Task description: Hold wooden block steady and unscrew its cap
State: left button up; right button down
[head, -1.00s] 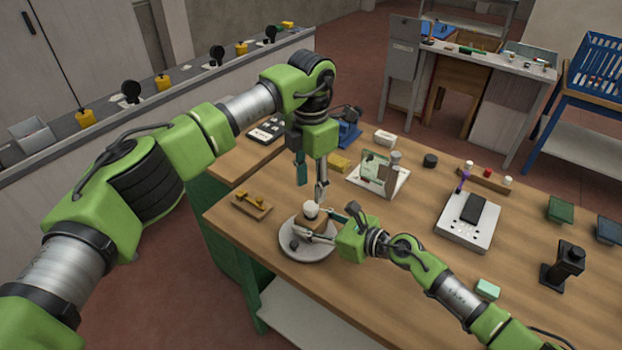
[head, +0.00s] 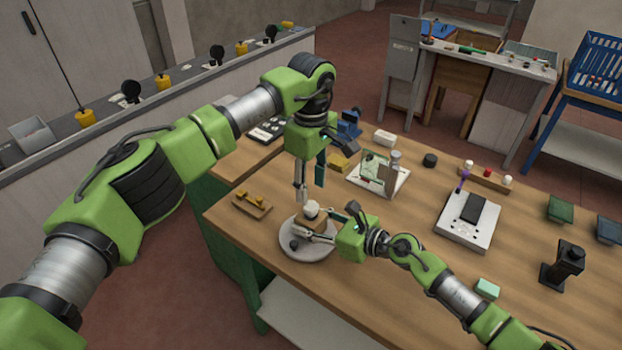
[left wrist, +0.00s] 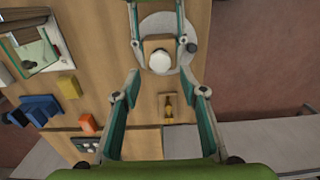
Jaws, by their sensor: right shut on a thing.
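The wooden block (head: 314,224) has a white round cap (head: 311,208) on top, and stands on a round grey plate (head: 318,252). In the left wrist view the cap (left wrist: 160,62) faces my camera, with part of the block (left wrist: 152,45) showing beside it. My right gripper (head: 319,228) is shut on the block, one finger on each side. My left gripper (head: 308,194) points down just above the cap.
A dark knob (head: 294,244) sits on the plate's rim. A small wooden rack (head: 252,205) with yellow pieces lies left of the plate. A yellow block (head: 339,162) and a white board (head: 379,175) with upright parts stand behind.

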aim_at(311, 205)
pick_arm(q)
jog(key=shift+f, duration=3.2)
grip_shut()
jog(key=n, duration=0.9)
jog(key=shift+n, duration=0.4)
jog(key=n, duration=0.3)
jog(key=shift+n, duration=0.4)
jog(key=n, duration=0.5)
jog(key=shift+n, duration=0.3)
jog(key=n, duration=0.7)
